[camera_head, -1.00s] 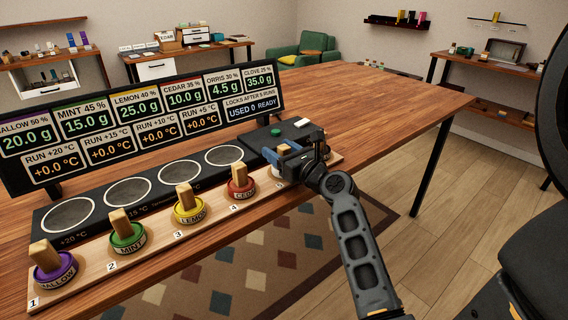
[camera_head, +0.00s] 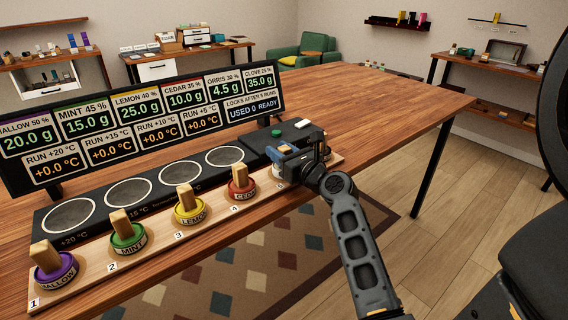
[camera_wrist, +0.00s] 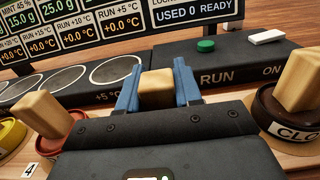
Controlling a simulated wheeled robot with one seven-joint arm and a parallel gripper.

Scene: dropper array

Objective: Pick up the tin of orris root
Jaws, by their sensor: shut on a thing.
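My gripper (camera_head: 285,156) is over the fifth place of the wooden rack, between the cedar and clove tins. In the wrist view, its blue fingers (camera_wrist: 159,88) are shut on the wooden block handle (camera_wrist: 157,86) of the orris root tin. The tin's body is mostly hidden behind my gripper; a pale bit of its side (camera_head: 278,172) shows in the head view. I cannot tell whether the tin is clear of the rack.
The red cedar tin (camera_head: 241,191) stands close left, and the brown clove tin (camera_wrist: 268,110) close right. Yellow lemon (camera_head: 190,212), green mint (camera_head: 128,241) and purple mallow (camera_head: 56,272) tins stand farther left. Behind are a dark plate with round pads and the display board (camera_head: 140,125).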

